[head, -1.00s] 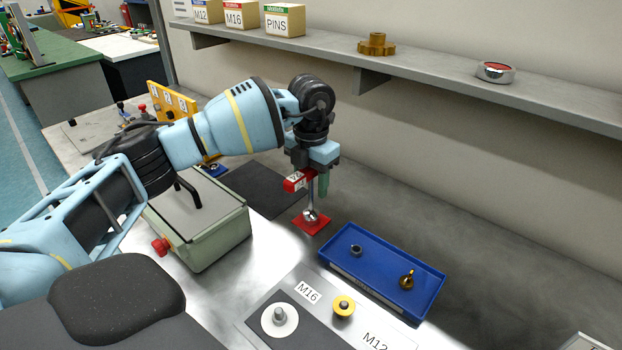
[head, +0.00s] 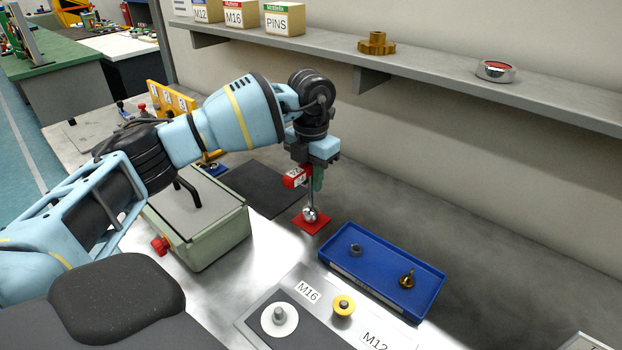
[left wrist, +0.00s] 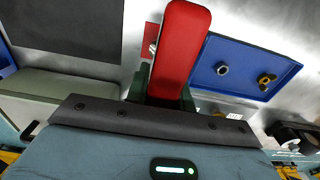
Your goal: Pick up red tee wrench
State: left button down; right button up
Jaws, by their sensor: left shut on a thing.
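The red tee wrench (head: 296,177) stands upright at the middle of the head view, with its red handle on top. Its metal shaft runs down to a round socket end over a small red square pad (head: 312,222). I cannot tell whether the socket end touches the pad. My left gripper (head: 316,178) points down and is shut on the handle. In the left wrist view the red handle (left wrist: 180,50) sticks out from between the green fingers (left wrist: 160,92); the shaft is hidden there. My right gripper is out of view.
A blue tray (head: 430,295) with a nut and a brass part lies right of the pad. A board with M16 and M12 labels (head: 255,318) lies in front. A green-grey box (head: 215,238) with a red knob stands left. A shelf (head: 440,68) runs along the wall.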

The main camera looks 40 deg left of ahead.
pick_arm(q)
notch_tip(320, 180, up, 3)
jog(key=shift+f, duration=0.2)
jog(key=s+d+r, duration=0.1)
jog(key=s+d, duration=1)
jog(key=shift+d+r, duration=0.3)
jog(key=shift+d, duration=0.1)
jog(key=shift+r, duration=0.1)
